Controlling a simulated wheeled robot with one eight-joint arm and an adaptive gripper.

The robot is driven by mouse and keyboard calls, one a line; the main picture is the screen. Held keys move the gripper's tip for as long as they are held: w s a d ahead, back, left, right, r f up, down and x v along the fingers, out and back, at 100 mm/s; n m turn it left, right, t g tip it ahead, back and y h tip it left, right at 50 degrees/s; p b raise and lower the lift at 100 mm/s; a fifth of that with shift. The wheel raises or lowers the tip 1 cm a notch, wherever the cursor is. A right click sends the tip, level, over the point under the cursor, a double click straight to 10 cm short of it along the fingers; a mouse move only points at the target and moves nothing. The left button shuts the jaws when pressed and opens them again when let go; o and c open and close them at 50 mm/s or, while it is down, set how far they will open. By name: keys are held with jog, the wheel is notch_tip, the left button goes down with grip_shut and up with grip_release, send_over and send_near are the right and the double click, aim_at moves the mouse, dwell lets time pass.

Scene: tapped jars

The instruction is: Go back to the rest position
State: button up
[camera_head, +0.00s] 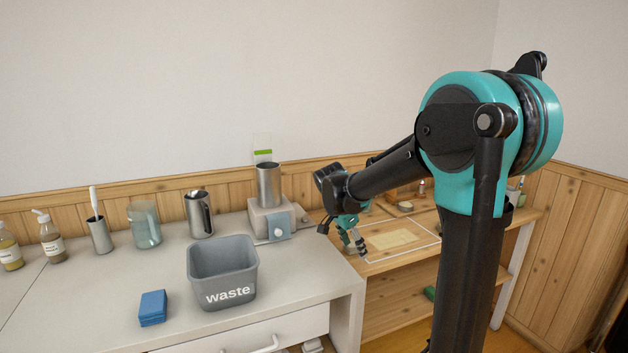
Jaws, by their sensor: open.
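My gripper (350,238) hangs at the end of my arm, pointing down, near the gap between the white counter and the wooden table. It is open and I see nothing between its fingers. My arm reaches from the right of the view toward the left, bent high at its large teal joint. It hides part of the wooden table and the back wall.
The white counter (100,315) holds a grey waste bin (222,272), a blue sponge (153,307), a glass jar (145,226), a metal jug (199,214), a metal cylinder (269,185) on a small stand, and bottles. The wooden table (375,266) bears a marked rectangle.

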jog(key=s+d+f+n+y, duration=0.1)
jog(key=s+d+f+n, duration=0.1)
jog(key=s, duration=0.5)
jog(key=s+d+f+n+t+y, duration=0.1)
jog(key=s+d+f+n, duration=0.1)
jog(key=s+f+n, duration=0.3)
jog(key=s+d+f+n+t+y, duration=0.1)
jog(key=s+d+f+n, duration=0.2)
jog(key=s, duration=0.6)
jog(key=shift+f+n+y, duration=0.3)
jog(key=shift+n, duration=0.8)
jog(key=shift+s+d, duration=0.1)
